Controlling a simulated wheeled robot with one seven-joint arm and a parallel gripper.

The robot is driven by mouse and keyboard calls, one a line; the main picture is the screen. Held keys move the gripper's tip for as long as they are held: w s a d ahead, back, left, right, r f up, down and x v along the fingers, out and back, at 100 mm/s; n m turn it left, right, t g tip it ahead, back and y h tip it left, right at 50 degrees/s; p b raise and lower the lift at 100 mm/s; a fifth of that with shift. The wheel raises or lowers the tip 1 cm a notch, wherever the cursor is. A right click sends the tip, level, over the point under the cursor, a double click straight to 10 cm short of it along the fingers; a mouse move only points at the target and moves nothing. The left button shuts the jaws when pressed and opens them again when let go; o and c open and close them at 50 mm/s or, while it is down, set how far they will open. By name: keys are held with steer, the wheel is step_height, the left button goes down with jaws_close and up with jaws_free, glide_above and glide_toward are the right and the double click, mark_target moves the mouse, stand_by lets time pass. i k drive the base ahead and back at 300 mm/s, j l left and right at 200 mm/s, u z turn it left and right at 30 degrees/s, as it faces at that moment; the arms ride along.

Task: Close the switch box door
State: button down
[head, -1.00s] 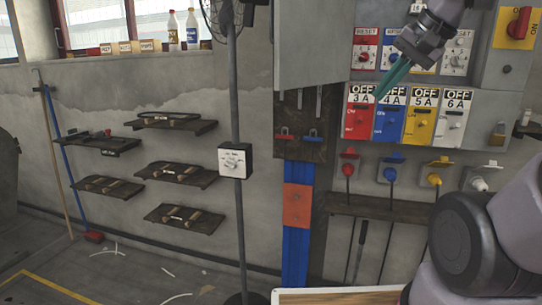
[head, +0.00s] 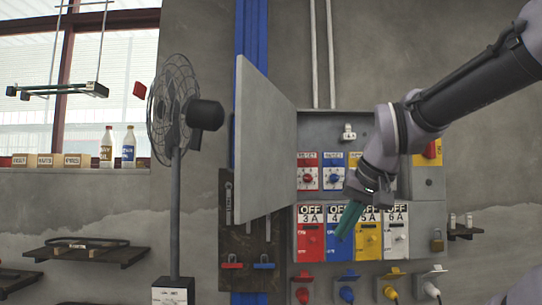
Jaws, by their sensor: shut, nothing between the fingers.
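The switch box door (head: 264,142) is a grey metal panel, swung open to the left of the box and standing out from the wall. The grey switch box (head: 325,124) shows its inside, with red, blue and other switch plates in the upper row. My gripper (head: 345,228) has green fingers, is shut and empty, and points down and left in front of the lower row of OFF plates. It is to the right of the door and apart from it. My wrist hides part of the upper switches.
A standing fan (head: 176,110) is left of the door. Coloured plugs (head: 347,292) stick out below the box. A dark board (head: 245,240) with red and blue padlocks is under the door.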

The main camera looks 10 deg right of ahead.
mark_target(265, 172)
steer(key=i+j+z, duration=0.2)
steer(key=j+z, duration=0.2)
steer(key=j, duration=0.4)
steer(key=j+z, duration=0.4)
steer(key=j, duration=0.45)
steer(key=k+j, duration=0.2)
steer(key=k+j+z, duration=0.1)
steer(key=k, duration=0.3)
